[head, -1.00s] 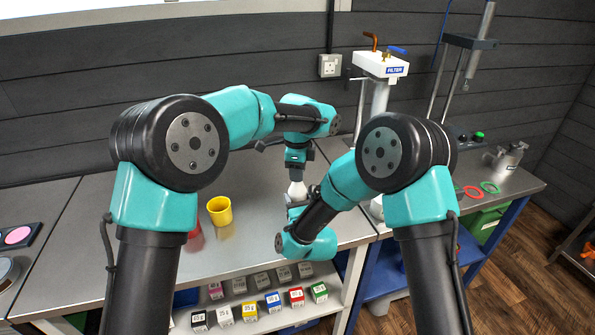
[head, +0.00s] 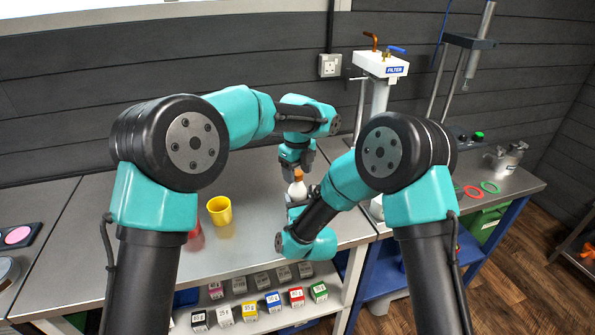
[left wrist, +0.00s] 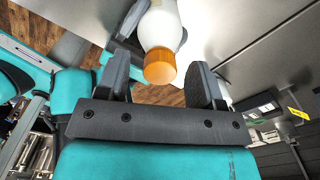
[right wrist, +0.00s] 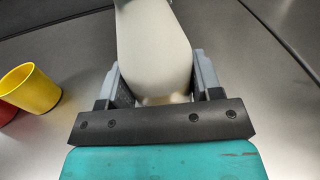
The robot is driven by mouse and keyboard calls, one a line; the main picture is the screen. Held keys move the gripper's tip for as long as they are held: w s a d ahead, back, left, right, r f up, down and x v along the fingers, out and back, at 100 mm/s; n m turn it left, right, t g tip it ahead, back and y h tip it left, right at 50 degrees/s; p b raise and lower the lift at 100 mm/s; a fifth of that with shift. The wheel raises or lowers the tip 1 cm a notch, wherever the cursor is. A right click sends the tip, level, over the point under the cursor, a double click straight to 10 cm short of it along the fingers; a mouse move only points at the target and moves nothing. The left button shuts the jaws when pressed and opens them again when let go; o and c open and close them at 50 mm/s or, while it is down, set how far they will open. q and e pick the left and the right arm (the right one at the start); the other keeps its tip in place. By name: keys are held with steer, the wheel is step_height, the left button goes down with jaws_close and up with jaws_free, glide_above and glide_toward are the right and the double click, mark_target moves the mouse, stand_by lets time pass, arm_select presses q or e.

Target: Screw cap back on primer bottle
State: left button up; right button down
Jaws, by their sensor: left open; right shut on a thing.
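The primer bottle (head: 297,190) is white and stands upright on the steel bench, with the orange cap (head: 298,175) on top of its neck. The cap also shows in the left wrist view (left wrist: 160,66). I cannot tell how tightly it is seated. My left gripper (head: 297,165) is open just above the cap, its fingers apart on either side and not touching it. My right gripper (right wrist: 152,85) is shut on the bottle's body (right wrist: 152,45), low down. In the head view my right arm hides the lower part of the bottle.
A yellow cup (head: 220,211) and a red cup (head: 195,235) stand on the bench left of the bottle. The filter stand (head: 381,66) rises at the back right. Small labelled boxes (head: 272,301) sit on the shelf below.

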arm_select(q)
steer(key=shift+r, duration=0.15)
step_height(320, 180, up, 12)
stand_by(0.7)
arm_select(e)
steer(key=shift+c, duration=1)
jaws_free()
